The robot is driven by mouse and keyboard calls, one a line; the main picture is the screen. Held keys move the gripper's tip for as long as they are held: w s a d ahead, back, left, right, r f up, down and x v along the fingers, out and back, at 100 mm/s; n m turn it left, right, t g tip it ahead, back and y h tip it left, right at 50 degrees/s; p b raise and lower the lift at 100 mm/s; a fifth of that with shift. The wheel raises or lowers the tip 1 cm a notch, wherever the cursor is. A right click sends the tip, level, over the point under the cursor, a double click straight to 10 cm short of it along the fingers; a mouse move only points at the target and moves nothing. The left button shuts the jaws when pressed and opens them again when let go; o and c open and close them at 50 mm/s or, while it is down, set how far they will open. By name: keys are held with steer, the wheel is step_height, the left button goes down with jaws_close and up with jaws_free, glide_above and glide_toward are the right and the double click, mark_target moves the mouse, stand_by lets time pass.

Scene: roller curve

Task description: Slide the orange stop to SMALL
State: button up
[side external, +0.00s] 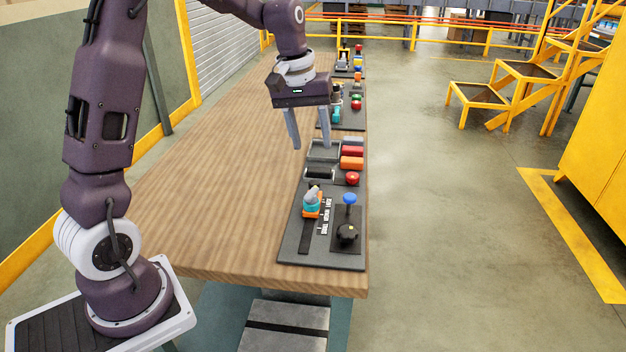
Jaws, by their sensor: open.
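The orange stop (311,214) is on a dark slot track in the near control panel (289,246), with a teal part and a grey tip on top of it. It sits near the far end of the slot. White lettering (327,217) runs along the slot's right side, too small to read surely, so I cannot tell which label it is at. My gripper (311,146) is open and empty, with its fingers pointing down. It appears above the panel's far part, beyond the stop and apart from it.
The near panel also carries a blue knob (350,198), a black knob (347,233), a red button (352,179), and red and orange blocks (352,162). More panels with controls stand farther along the wooden table (200,200). The table's left side is clear.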

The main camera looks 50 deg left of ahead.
mark_target(313, 182)
steer(key=w+a+f, duration=0.1)
steer(key=a+f, duration=0.1)
steer(key=f, duration=0.1)
steer(key=w+a+f+n, duration=0.1)
steer(key=w+a+f, duration=0.1)
steer(key=f, duration=0.1)
steer(key=w+a+f+n+g, duration=0.1)
steer(key=a+f, duration=0.1)
steer(key=f, duration=0.1)
steer(key=shift+w+a, duration=0.25)
steer(key=f, duration=0.7)
steer(key=shift+w+d, duration=0.25)
steer(key=shift+w, duration=0.1)
jaws_close()
